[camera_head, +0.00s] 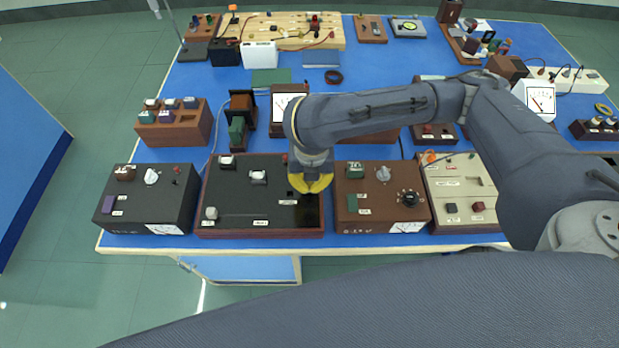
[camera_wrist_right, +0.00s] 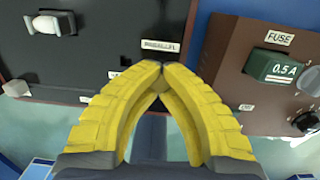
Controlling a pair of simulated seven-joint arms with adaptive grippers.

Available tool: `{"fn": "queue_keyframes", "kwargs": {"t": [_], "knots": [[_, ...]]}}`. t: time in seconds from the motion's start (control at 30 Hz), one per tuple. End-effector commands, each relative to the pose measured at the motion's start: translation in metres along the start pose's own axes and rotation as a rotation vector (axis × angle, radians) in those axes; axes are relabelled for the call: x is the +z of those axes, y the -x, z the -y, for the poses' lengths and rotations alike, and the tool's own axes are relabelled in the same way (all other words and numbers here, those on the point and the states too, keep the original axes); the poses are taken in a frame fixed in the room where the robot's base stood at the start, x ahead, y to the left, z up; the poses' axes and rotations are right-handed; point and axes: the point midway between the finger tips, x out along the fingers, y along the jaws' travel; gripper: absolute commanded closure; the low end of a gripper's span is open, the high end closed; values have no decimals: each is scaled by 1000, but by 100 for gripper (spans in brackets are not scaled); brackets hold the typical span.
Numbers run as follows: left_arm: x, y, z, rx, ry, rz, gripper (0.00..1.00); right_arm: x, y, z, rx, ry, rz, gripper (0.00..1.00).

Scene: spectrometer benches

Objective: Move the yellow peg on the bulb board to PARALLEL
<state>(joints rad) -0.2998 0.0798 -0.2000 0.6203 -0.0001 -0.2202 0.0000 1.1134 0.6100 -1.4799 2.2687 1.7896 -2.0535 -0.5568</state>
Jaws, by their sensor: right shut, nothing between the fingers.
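The bulb board (camera_head: 262,200) is a dark panel in a wooden frame at the front middle of the blue table, with a few white bulb-like parts on it. In the right wrist view the board (camera_wrist_right: 100,60) fills the upper left, with a PARALLEL label (camera_wrist_right: 161,46) just beyond my fingertips. My right gripper (camera_head: 310,187) has yellow fingers and points down over the board's right part. In the wrist view its fingertips (camera_wrist_right: 161,66) meet, with nothing held between them. I cannot make out the yellow peg; the yellow fingers may hide it. My left gripper is not in view.
A brown fuse box (camera_head: 381,198) stands close to the board's right, and a black box (camera_head: 149,199) to its left. A meter (camera_head: 289,105) stands behind the board. My right arm crosses over the table's right half. A narrow blue strip is free along the front edge.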

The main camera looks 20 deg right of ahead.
Motion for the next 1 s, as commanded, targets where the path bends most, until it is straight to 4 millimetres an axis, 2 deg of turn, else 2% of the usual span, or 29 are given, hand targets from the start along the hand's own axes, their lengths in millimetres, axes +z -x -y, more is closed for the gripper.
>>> {"fn": "queue_keyframes", "kwargs": {"t": [0.5,1.0], "knots": [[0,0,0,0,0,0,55,-2,-24,1,-1,-1,-1,100],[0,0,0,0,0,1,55,-2,-32,1,-1,1,0,100]]}}
